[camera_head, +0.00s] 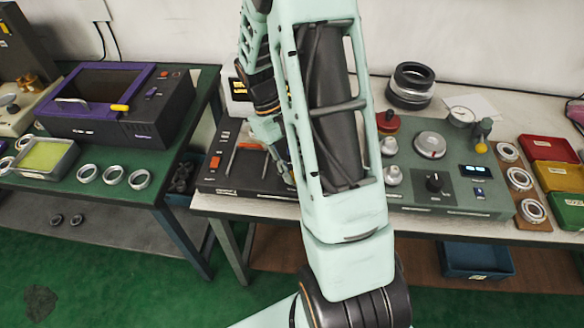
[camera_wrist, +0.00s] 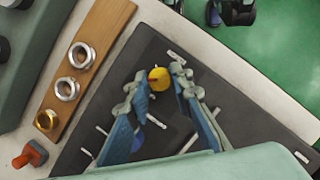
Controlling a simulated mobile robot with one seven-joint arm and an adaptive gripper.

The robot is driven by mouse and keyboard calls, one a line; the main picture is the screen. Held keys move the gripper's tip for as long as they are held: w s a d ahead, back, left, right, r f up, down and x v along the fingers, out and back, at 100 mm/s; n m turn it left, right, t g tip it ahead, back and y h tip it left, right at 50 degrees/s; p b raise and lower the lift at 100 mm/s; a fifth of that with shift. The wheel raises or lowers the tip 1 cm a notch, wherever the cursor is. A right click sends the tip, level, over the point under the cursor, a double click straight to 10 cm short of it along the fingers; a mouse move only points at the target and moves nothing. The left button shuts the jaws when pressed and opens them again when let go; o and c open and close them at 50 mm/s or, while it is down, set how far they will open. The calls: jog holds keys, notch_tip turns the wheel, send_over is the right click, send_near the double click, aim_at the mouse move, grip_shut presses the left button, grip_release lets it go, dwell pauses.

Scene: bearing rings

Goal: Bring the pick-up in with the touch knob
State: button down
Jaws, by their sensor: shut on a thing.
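My gripper (camera_wrist: 166,75) is over a dark, flat-topped instrument (camera_wrist: 185,110) in the wrist view. Its two fingertips close on a small round yellow knob (camera_wrist: 158,82) with a red mark, at the instrument's top. Short silver rods stand out around it, one of them (camera_wrist: 190,143) near the right finger; I cannot tell which part is the pick-up. In the head view the same dark instrument (camera_head: 225,180) sits on the middle bench, left of my arm. There my gripper (camera_head: 289,178) reaches down to it, and the knob is hidden.
A wooden strip with metal rings (camera_wrist: 68,88) and a red-orange knobbed piece (camera_wrist: 30,154) lie beside the instrument. A grey-green tester (camera_head: 450,190) stands on the right, with colored bins (camera_head: 556,177) beyond. A purple-black unit (camera_head: 120,110) is on the left bench.

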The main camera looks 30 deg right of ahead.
jog(key=shift+w+d+m+y, duration=0.1)
jog(key=shift+m+y, duration=0.5)
jog(key=shift+m, duration=1)
jog(key=c, duration=1.7)
grip_release()
jog(key=shift+r, duration=0.1)
jog(key=v, duration=1.2)
jog(key=shift+w+d, duration=0.1)
jog(key=shift+w, duration=0.05)
